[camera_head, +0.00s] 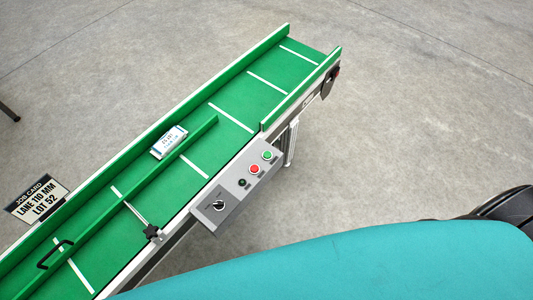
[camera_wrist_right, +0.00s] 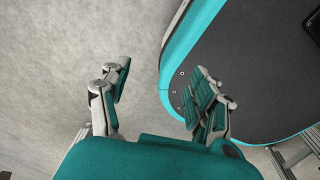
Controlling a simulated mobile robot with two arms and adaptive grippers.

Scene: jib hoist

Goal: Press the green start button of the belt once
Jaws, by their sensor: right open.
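The green start button (camera_head: 267,155) sits at the upper right end of a grey control panel (camera_head: 236,182) on the near side of the belt conveyor (camera_head: 232,117). My right gripper (camera_wrist_right: 158,92) is open and empty in the right wrist view, over bare floor and beside my own teal and black base. The panel is not in that view. No gripper fingers show in the head view.
A white labelled box (camera_head: 169,142) lies on the belt against the far rail, beside a green guide rail (camera_head: 150,185) with a black clamp knob (camera_head: 152,231). A job card (camera_head: 38,199) reads lane 110 mm, lot 52. Floor (camera_head: 400,130) right of the conveyor is clear.

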